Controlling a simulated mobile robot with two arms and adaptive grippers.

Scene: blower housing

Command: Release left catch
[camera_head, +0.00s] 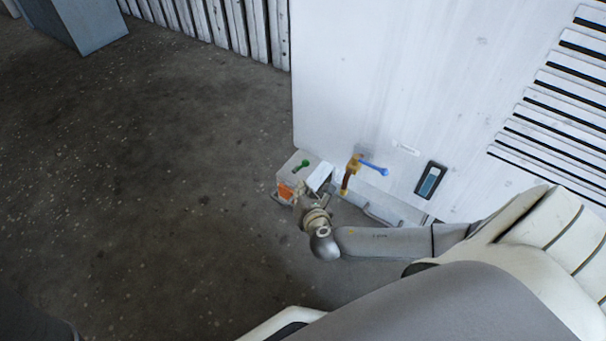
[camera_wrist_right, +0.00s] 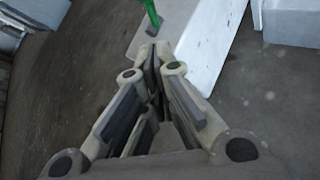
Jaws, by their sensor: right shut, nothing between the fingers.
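The green lever may be the left catch; I cannot tell for sure. My right gripper (camera_head: 299,190) is just in front of the box. In the right wrist view its fingers (camera_wrist_right: 155,48) meet at the tips, shut and empty. The green lever (camera_wrist_right: 151,12) shows just beyond the tips, close to them; whether they touch is unclear. My left gripper is not in view.
A brass valve (camera_head: 350,173) with a blue handle (camera_head: 374,168) sits right of the box, beside the housing. A dark display (camera_head: 431,180) and vent slots (camera_head: 550,110) are on the housing. The dark floor (camera_head: 150,190) to the left is clear.

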